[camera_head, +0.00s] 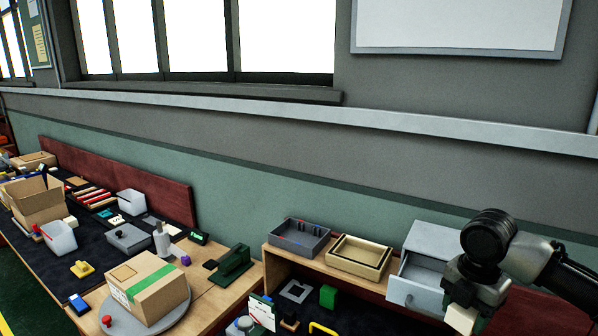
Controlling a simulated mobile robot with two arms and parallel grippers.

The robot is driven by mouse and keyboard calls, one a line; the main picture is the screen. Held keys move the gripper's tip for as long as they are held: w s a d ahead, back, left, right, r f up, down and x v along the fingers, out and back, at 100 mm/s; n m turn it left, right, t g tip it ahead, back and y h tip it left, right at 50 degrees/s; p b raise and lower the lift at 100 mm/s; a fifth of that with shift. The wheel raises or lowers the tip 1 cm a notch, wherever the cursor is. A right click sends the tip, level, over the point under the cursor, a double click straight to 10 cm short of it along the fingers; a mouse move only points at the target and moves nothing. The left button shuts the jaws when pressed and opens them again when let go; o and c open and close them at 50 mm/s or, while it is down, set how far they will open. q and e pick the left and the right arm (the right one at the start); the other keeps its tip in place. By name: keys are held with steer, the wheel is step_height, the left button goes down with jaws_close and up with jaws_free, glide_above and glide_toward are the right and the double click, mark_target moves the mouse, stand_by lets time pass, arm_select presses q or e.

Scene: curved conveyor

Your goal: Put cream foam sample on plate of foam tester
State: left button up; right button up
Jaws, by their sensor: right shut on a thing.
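My right gripper (466,300) is at the lower right, pointing down. It is shut on a cream block (461,319), which looks like the cream foam sample; its lower part is close to the picture's bottom edge. I cannot clearly make out the foam tester or its plate. A grey square frame (294,291) lies on the dark work surface left of a green block (328,296), well left of my gripper. My left gripper is not in view.
A grey drawer unit (428,241) with its drawer open stands just left of my right arm. A grey tray (299,237) and a beige tray (358,256) sit on the shelf. A taped carton (150,287) rests on a round turntable at the left.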

steer(key=s+a+f+m+b, duration=0.2)
steer(key=s+a+f+m, duration=0.2)
steer(key=m, duration=0.8)
steer(key=s+a+f+m+b, duration=0.2)
steer(key=s+a+f+m, duration=0.2)
steer(key=a+m, duration=0.3)
steer(key=shift+s+f+m, duration=0.25)
steer(key=shift+s+m, duration=0.65)
steer(key=shift+m, duration=1.9)
